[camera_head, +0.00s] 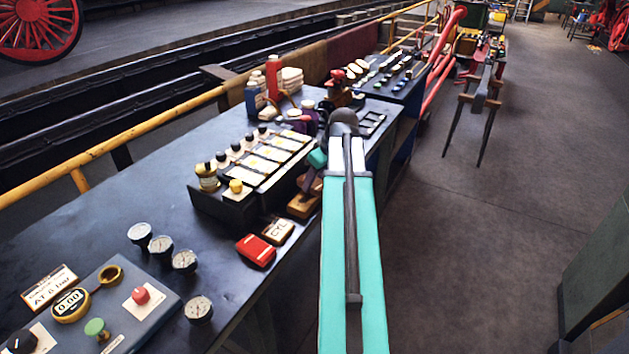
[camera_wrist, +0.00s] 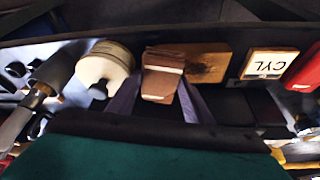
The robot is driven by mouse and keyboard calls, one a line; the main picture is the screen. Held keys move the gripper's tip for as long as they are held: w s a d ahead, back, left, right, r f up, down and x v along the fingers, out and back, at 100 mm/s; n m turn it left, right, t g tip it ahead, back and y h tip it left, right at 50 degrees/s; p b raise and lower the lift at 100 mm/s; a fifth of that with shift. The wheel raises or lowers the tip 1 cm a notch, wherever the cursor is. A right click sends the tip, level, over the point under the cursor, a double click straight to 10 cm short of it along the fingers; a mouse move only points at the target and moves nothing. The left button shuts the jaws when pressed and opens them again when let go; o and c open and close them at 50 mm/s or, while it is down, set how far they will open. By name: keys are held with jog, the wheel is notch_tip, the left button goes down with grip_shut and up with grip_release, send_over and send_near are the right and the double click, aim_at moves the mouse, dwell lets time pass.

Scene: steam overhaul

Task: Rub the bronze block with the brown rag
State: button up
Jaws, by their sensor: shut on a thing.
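My gripper (camera_wrist: 158,92) is shut on the brown rag (camera_wrist: 163,62), a folded reddish-brown pad with paler edges, held between the two fingers in the wrist view. Just behind and to the right of the rag lies a flat orange-brown block with a dark patch, which looks like the bronze block (camera_wrist: 208,63). The rag overlaps its left part; I cannot tell whether they touch. In the head view the block (camera_head: 302,206) lies near the bench's right edge, with my gripper (camera_head: 308,182) over its far end. The rag is hard to make out there.
A CYL sign (camera_head: 278,231) and a red case (camera_head: 255,250) lie just nearer than the block. A rack of labelled trays (camera_head: 262,170) stands to its left. A cream round pot (camera_wrist: 104,66) is left of the rag in the wrist view. Bare bench (camera_head: 110,210) lies at left.

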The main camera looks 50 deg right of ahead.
jog(key=shift+d+f, duration=0.1)
jog(key=shift+d, duration=0.2)
jog(key=shift+d+r+p, duration=0.1)
jog(key=shift+r+p, duration=0.2)
jog(key=shift+w+r+p, duration=0.1)
jog(key=shift+r+p, duration=1.55)
jog(key=shift+r, duration=1.05)
jog(key=shift+r+p, duration=1)
jog(key=shift+r, duration=0.5)
